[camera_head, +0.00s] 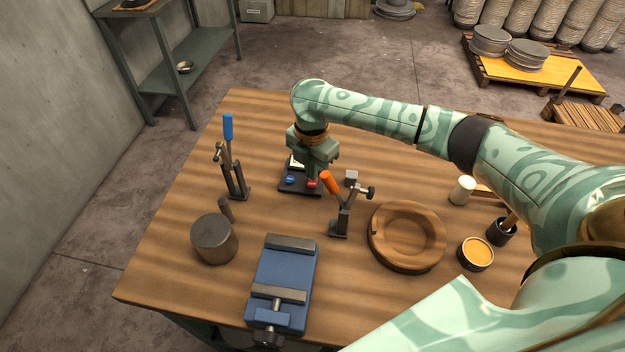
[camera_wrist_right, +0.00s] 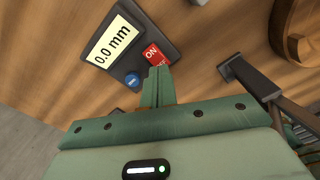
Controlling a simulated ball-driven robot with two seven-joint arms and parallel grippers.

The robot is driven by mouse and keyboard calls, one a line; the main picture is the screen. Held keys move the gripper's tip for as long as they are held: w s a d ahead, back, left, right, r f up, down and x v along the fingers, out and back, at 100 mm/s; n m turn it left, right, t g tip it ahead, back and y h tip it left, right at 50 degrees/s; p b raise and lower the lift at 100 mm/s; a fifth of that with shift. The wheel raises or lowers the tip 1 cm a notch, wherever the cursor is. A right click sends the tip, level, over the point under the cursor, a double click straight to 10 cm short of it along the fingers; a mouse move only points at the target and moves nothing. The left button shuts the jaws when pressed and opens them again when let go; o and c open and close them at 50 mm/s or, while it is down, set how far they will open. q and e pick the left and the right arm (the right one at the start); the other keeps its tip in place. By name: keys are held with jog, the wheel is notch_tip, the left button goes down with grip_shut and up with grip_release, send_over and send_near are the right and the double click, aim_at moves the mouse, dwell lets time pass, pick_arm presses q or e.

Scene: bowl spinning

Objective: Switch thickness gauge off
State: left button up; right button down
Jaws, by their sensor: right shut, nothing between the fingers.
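The thickness gauge (camera_head: 287,191) is a small dark box on the wooden table, partly hidden under my right gripper in the head view. In the right wrist view the gauge (camera_wrist_right: 144,26) shows a lit cream display reading 0.0 mm, a round blue button (camera_wrist_right: 132,81) and a red switch (camera_wrist_right: 153,53) marked ON. My right gripper (camera_head: 313,179) points down over the gauge, shut and empty. In the right wrist view its fingertips (camera_wrist_right: 158,70) are right at the lower edge of the red switch, covering part of it; I cannot tell whether they touch. My left gripper is not in view.
An orange-handled clamp (camera_head: 340,212) stands just right of the gauge, close to my gripper. A blue-handled clamp (camera_head: 231,165) stands to the left. A blue vise (camera_head: 284,280), a dark cylinder (camera_head: 214,241) and a wooden bowl (camera_head: 378,240) are nearer the front.

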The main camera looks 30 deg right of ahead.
aim_at(312, 183)
jog(key=shift+f+b, duration=0.4)
jog(key=shift+f, duration=0.85)
dwell(1.0)
jog(key=shift+r+p, duration=0.95)
jog(key=shift+p, duration=0.2)
notch_tip(312, 183, up, 5)
jog(key=p, duration=0.6)
